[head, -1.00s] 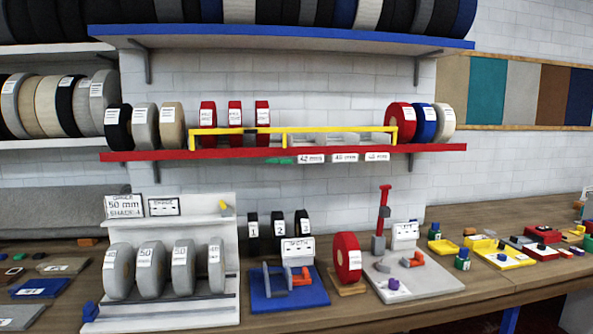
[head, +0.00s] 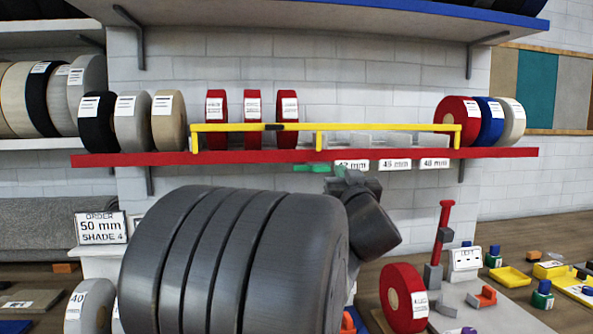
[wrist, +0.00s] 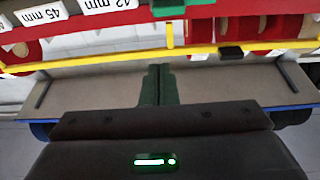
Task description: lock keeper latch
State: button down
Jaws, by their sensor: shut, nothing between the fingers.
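A yellow keeper bar (head: 385,127) runs along the front of the red shelf (head: 230,156), with a small black block (head: 275,127) on it left of centre. A green latch piece (head: 316,168) sits at the shelf's front edge below the bar. In the wrist view, which looks upside down, the green latch piece (wrist: 168,8), yellow bar (wrist: 105,56) and black block (wrist: 231,53) also show. My gripper (wrist: 160,70) is shut and empty, its fingers together. In the head view my gripper (head: 345,180) is close to the latch piece's right end; I cannot tell if they touch.
Several red reels (head: 252,118) stand behind the bar at left, and a red, blue and cream group at right. Size labels (head: 396,164) line the shelf edge. A blue-edged shelf (head: 400,15) is above. My arm hides much of the bench.

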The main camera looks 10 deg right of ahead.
jog(key=shift+w+a+r+n, duration=0.1)
jog(key=shift+w+r+n, duration=0.2)
jog(key=shift+w+r, duration=0.2)
jog(key=shift+s, duration=0.1)
notch_tip(320, 180, up, 4)
jog(key=f+p, duration=0.1)
jog(key=p, duration=0.1)
send_over(321, 168)
jog(key=s+d, duration=0.1)
jog(key=d, duration=0.1)
jog(key=f, duration=0.3)
jog(key=shift+s+a+f+b, duration=0.15)
jog(key=shift+s+f+b, duration=0.1)
jog(key=shift+f+b, duration=0.1)
jog(key=shift+d+p, duration=0.2)
jog(key=shift+p, duration=0.1)
